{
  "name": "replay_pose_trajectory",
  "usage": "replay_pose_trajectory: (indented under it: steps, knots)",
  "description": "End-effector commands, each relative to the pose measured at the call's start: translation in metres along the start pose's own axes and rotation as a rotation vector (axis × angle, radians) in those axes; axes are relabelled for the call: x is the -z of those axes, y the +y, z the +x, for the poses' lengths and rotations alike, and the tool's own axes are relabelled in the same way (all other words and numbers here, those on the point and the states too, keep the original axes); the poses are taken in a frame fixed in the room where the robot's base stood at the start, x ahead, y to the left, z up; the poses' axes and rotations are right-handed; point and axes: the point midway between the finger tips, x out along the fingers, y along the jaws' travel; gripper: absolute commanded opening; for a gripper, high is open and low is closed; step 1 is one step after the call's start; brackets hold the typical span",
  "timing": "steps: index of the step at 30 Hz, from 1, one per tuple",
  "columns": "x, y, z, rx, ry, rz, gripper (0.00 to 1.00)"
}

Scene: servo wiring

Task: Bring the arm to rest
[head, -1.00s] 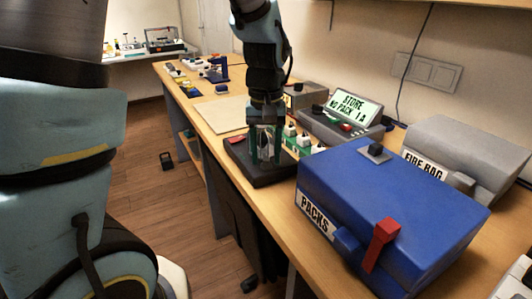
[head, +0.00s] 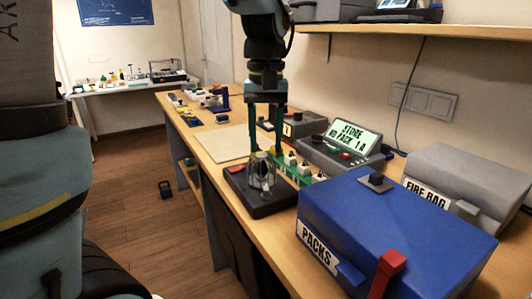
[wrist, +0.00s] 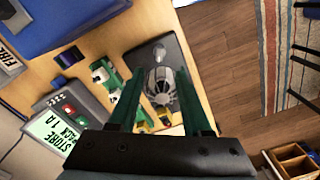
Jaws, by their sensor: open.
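My gripper (head: 268,148) is open, with its two green fingers pointing down and apart. The head view shows the fingertips clear of that part, though the exact gap is hard to tell.
A blue PACKS box (head: 400,220) with a red latch stands at the front right. A green board (head: 305,175) with white blocks lies beside the base. A pale mat (head: 222,143) lies on the bench.

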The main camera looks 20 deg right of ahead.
Motion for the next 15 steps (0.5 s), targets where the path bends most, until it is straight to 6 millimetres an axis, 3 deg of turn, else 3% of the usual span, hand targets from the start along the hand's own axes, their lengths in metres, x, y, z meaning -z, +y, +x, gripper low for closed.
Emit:
replay_pose_trajectory:
  steps: [12,15]
  knots:
    - [-0.0001,-0.0003,-0.0005,0.000,0.000,0.000,0.49]
    - [0.0012,-0.0085,0.0034,-0.001,0.002,-0.010,0.49]
